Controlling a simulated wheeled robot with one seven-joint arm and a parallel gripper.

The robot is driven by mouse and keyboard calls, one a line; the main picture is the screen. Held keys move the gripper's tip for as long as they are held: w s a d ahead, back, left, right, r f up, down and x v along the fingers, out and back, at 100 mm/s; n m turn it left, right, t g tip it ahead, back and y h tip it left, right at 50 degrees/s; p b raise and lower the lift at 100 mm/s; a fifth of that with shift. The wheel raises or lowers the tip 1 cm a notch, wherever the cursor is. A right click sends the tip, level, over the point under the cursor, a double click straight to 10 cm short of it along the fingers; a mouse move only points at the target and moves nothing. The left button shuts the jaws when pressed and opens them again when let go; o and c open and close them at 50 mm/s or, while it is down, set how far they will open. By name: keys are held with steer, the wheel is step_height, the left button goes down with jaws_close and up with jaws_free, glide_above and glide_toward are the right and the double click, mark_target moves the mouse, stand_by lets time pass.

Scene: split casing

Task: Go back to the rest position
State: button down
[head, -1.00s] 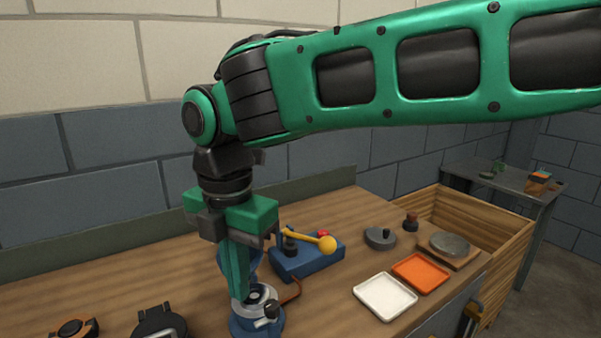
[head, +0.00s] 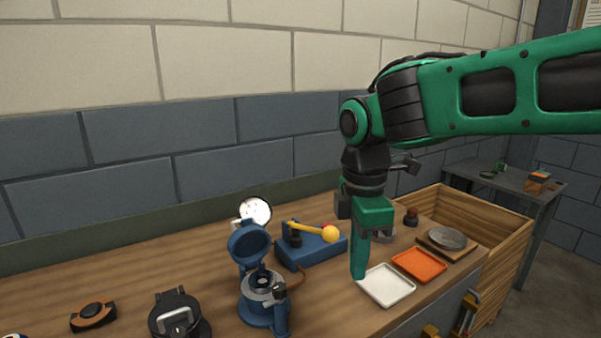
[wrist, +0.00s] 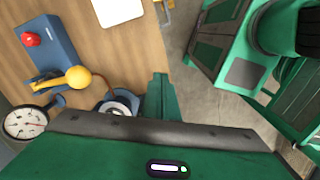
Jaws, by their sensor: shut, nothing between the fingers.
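My gripper (head: 358,277) is shut and empty, its fingers pointing down above the bench near the left edge of the white tray (head: 386,286). In the wrist view its fingers (wrist: 160,88) show as one closed green shape. The blue casing (head: 258,312) stands on the bench to the left of my gripper, with its round lid (head: 249,242) raised and a metal part inside. The casing shows partly in the wrist view (wrist: 118,104), with my gripper hiding some of it.
A blue press with a yellow knob (head: 329,233) stands behind the casing, near a white dial gauge (head: 255,211). An orange tray (head: 419,264) and a round grey piece on a board (head: 447,239) lie to the right. A wooden crate (head: 509,255) adjoins the bench.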

steer(key=s+d+f+m, duration=0.2)
steer(key=s+d+m, duration=0.1)
steer(key=d+m, duration=0.4)
steer(key=s+d+f+m, duration=0.25)
steer(key=d+m, duration=0.25)
steer(key=d, duration=0.5)
steer(key=s+d+f+m, duration=0.1)
steer(key=s+d+m, duration=0.2)
steer(key=d+m, duration=0.35)
steer(key=s+d+f+m, duration=0.3)
steer(key=s+d+m, duration=0.4)
steer(key=s, duration=0.2)
steer(key=shift+f, duration=0.3)
steer(key=shift+d, duration=0.1)
steer(key=shift+w+f, duration=0.25)
steer(key=shift+w, duration=0.4)
